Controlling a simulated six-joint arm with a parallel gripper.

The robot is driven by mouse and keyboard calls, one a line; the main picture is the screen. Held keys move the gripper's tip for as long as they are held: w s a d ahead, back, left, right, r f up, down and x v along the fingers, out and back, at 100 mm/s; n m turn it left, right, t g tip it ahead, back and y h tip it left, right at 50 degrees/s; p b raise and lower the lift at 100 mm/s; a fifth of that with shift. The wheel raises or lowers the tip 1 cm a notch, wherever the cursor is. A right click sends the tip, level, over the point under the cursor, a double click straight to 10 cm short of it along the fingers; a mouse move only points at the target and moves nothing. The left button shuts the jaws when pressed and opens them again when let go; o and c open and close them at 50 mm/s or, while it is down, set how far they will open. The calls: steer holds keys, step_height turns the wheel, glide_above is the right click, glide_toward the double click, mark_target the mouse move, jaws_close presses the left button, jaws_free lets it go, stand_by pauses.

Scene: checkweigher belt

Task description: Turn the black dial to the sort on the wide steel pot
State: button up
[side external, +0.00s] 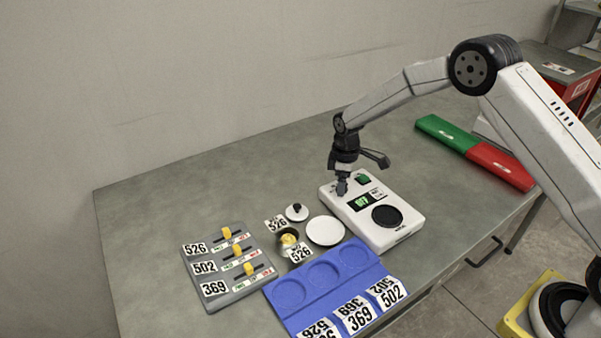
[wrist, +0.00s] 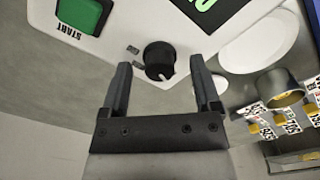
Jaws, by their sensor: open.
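The black dial (wrist: 160,58) is on the white machine (side external: 403,231), near the edge by my gripper. Its white pointer mark faces the lower right in the wrist view. My gripper (wrist: 160,66) is open, one finger on each side of the dial, with visible gaps in the picture. In the side view my gripper (side external: 342,189) is low over the machine's far left corner and hides most of the dial. The small steel pot (side external: 289,243) has something yellow in it and 526 cards close by. It also shows in the wrist view (wrist: 283,99).
The machine has a green START button (side external: 363,180), a lit display (side external: 361,202) and a round black disc (side external: 387,216). A white plate (side external: 325,231), a blue three-well tray (side external: 352,254) and a grey slider board (side external: 229,289) are nearby. Green and red blocks lie behind.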

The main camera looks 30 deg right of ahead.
jaws_close()
